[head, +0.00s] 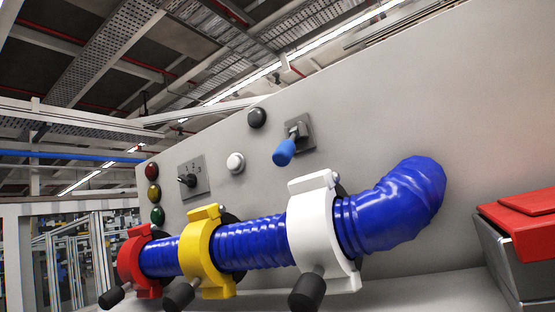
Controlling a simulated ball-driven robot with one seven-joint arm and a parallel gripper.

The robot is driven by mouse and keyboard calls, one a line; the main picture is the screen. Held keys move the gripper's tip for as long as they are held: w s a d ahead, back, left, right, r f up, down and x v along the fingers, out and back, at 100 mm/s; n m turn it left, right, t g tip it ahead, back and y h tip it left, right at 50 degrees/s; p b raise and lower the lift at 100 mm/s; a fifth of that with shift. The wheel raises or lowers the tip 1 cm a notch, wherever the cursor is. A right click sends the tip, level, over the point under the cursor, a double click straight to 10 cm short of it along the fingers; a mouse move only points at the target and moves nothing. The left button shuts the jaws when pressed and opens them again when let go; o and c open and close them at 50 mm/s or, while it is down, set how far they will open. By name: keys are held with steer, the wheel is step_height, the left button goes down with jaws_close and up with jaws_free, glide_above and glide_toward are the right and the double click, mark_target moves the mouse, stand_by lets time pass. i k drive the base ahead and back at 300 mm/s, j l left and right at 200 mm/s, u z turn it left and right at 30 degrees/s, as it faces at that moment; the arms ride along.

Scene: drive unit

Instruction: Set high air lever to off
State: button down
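A lever with a blue handle (284,152) sits on a small grey plate (304,130) on the grey panel. The handle points down and to the left, out from the panel. No readable label shows beside it, so I cannot tell from print whether it is the high air lever or which setting it is at. My gripper is not in view.
A blue ribbed hose (390,203) runs below the lever through white (313,230), yellow (197,252) and red (131,262) clamps with black handles. A numbered selector (188,180), buttons (235,163) and lamps (152,171) are left. A red-lidded box (522,222) stands right.

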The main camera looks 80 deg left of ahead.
mark_target(282, 156)
steer(key=l+u, duration=0.1)
steer(key=u, duration=0.4)
steer(key=i+l+u, duration=0.1)
steer(key=u, duration=0.4)
steer(key=l+u, duration=0.15)
steer(key=u, duration=0.35)
steer(key=l+u, duration=0.15)
steer(key=u, duration=0.3)
